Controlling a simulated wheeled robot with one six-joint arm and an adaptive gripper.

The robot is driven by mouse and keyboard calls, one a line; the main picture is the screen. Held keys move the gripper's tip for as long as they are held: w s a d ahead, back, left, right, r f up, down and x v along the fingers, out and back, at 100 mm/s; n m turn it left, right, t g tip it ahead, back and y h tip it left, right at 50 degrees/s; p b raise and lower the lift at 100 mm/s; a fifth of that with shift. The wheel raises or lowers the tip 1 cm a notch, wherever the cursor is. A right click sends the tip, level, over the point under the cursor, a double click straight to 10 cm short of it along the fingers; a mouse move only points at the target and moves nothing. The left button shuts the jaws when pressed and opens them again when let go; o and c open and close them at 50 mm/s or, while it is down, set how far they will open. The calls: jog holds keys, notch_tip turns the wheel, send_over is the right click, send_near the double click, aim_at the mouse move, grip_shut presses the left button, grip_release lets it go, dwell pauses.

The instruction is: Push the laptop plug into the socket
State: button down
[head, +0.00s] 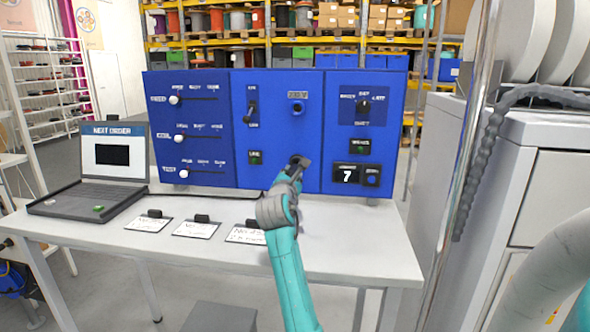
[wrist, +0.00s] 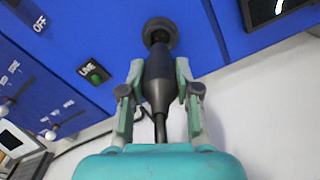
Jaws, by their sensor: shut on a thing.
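The dark grey laptop plug (wrist: 158,75) is between the fingers of my gripper (wrist: 157,90), which is shut on it. Its cable runs back toward my wrist. The plug's narrow front end meets the dark round socket ring (wrist: 172,27) on the blue panel; I cannot tell how deep it sits. In the head view my gripper (head: 291,171) is at the lower middle of the panel and largely hides the plug and that socket. The laptop (head: 87,200) stands open at the table's left, its screen reading "NEXT ORDER".
The blue panel (head: 275,95) stands on the white table (head: 190,255). It carries sliders, switches, another round hole (head: 297,109), a green LIVE light (head: 255,157) and a display (head: 347,175) reading 7. Several labelled cards lie in front. A metal post (head: 470,150) stands right.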

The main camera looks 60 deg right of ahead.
jog(key=shift+a, duration=0.1)
dwell(0.3)
jog(key=v, duration=0.6)
dwell(0.5)
